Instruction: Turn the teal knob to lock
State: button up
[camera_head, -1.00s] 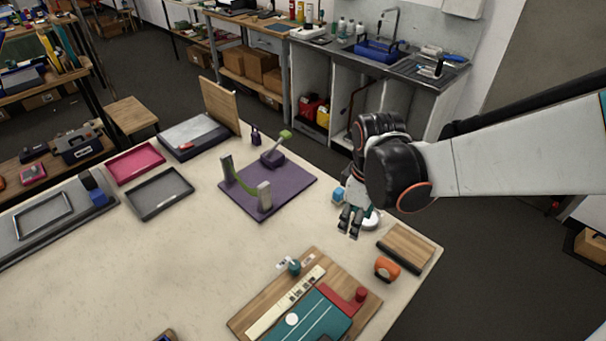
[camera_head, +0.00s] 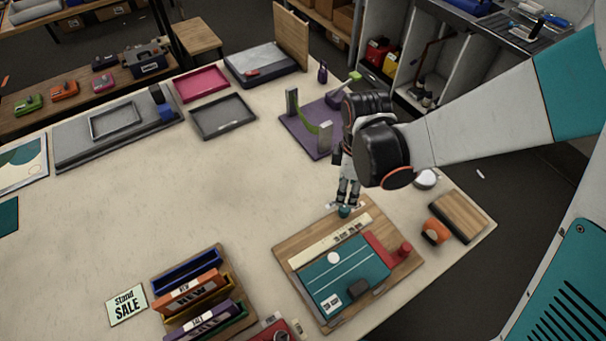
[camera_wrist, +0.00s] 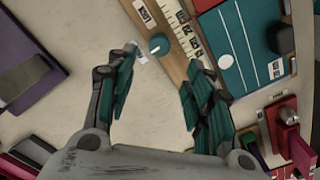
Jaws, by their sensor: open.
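The teal knob (camera_head: 344,211) stands at the back edge of a wooden board (camera_head: 290,244). It also shows in the wrist view (camera_wrist: 158,43), with a white pointer line on its top and small white labels beside it.

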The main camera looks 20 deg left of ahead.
aim_at(344, 207)
notch_tip(344, 207, down, 11)
jog(key=b, duration=0.6)
jog(key=shift+w, duration=0.1)
jog(key=c, duration=1)
